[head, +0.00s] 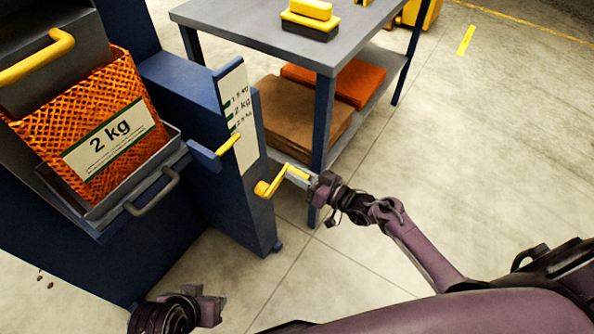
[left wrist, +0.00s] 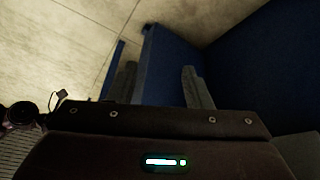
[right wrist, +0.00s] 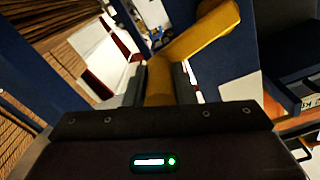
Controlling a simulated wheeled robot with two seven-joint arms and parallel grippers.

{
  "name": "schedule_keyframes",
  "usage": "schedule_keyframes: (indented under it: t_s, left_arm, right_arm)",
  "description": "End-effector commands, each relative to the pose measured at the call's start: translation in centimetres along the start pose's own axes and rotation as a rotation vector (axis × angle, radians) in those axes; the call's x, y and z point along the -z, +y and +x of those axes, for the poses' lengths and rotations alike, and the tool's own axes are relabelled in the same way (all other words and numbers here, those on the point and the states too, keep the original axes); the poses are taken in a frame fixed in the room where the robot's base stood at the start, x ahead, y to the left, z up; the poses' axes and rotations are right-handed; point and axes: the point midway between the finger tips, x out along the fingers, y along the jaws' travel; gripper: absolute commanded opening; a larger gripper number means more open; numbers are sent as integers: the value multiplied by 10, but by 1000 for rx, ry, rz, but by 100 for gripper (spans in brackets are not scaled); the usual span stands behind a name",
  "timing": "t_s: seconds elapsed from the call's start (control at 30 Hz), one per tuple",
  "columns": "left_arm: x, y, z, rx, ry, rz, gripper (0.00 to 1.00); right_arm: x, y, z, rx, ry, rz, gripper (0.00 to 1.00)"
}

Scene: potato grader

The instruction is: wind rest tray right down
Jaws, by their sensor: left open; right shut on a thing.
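The rest tray (head: 163,138) is a grey shelf on the blue grader, with an orange mesh bag (head: 90,115) labelled 2 kg lying tilted on it. A yellow crank (head: 276,182) sticks out from the blue post beside a white weight scale (head: 240,118). A yellow pointer (head: 228,144) is at the scale, near its lowest mark. My right gripper (head: 314,181) is shut on the crank's handle; the yellow crank (right wrist: 190,45) also shows between its fingers in the right wrist view. My left gripper (head: 210,306) is open and empty, low in front of the grader; its fingers (left wrist: 160,85) face a blue panel.
A grey-topped table (head: 240,22) with blue legs stands behind the crank, one leg close to my right gripper. Yellow blocks lie on it, and flattened brown and orange stacks (head: 290,110) on its lower shelf. The floor (head: 480,150) at right is clear.

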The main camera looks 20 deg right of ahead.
Motion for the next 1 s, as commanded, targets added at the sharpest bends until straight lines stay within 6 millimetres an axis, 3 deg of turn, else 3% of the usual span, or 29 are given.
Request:
schedule_keyframes:
  t_s: [0.43, 1.0]
  left_arm:
    - [3, 4, 2, -8, 14, 0, 45]
    - [2, 10, 2, -20, 34, 7, 45]
  right_arm:
    - [-36, 14, -1, -6, -6, 429, 0]
    - [-80, 8, -1, -6, -6, 972, 0]
